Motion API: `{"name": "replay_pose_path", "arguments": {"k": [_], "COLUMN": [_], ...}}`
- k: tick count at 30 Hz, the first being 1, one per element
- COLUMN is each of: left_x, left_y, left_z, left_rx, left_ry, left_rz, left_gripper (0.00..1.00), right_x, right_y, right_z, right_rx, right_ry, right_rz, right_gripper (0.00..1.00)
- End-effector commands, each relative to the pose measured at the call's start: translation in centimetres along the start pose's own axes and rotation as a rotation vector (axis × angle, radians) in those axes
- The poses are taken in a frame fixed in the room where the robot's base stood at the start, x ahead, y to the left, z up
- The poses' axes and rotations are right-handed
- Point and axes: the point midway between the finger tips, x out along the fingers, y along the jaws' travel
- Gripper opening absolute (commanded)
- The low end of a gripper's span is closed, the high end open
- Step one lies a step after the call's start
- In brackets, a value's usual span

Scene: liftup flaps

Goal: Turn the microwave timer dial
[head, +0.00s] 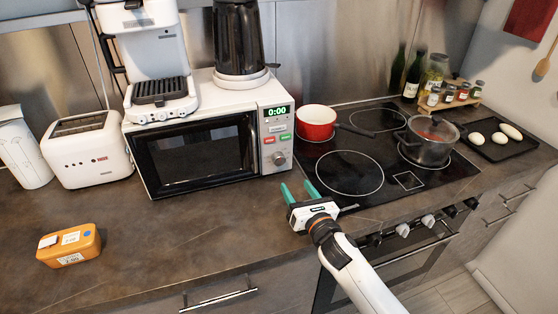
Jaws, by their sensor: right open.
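The white microwave (198,98) stands on the dark counter with its black door shut. Its display reads 0:00 in green. The round timer dial (279,159) is low on the control panel at the microwave's right side, below the red and green buttons. My right gripper (298,190) is in front of and a little below the dial, to its right. Its two green fingers are apart and point toward the microwave, with nothing between them. It appears apart from the dial. My left gripper is out of the picture.
The hob, right, holds a red pan (316,122) and a pot (428,143). An orange box (68,245) lies front left; the counter between is clear.

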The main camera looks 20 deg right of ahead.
Motion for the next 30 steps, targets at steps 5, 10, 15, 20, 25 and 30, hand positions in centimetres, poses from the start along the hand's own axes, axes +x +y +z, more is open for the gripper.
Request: {"name": "replay_pose_path", "arguments": {"k": [5,10,15,20,25,30], "left_x": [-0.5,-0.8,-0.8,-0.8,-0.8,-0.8], "left_y": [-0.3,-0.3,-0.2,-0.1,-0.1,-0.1], "left_z": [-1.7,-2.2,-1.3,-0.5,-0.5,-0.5], "left_rx": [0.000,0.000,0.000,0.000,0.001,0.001], "left_ry": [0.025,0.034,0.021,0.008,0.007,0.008], "left_rz": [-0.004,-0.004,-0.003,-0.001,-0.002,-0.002], "left_gripper": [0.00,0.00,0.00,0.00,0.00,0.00], "right_x": [3.4,6.9,9.4,10.6,10.9,10.8], "right_y": [-0.1,-0.1,0.0,-0.1,0.0,0.0], "right_z": [-0.2,-0.2,-0.1,-0.1,0.0,0.0], "right_rx": [0.003,0.002,0.003,0.001,0.002,0.001], "right_ry": [0.002,0.001,0.001,0.001,0.000,0.000], "right_rz": [0.001,0.001,0.000,0.000,0.000,0.000], "right_gripper": [0.55,0.55,0.55,0.55,0.55,0.51]}}
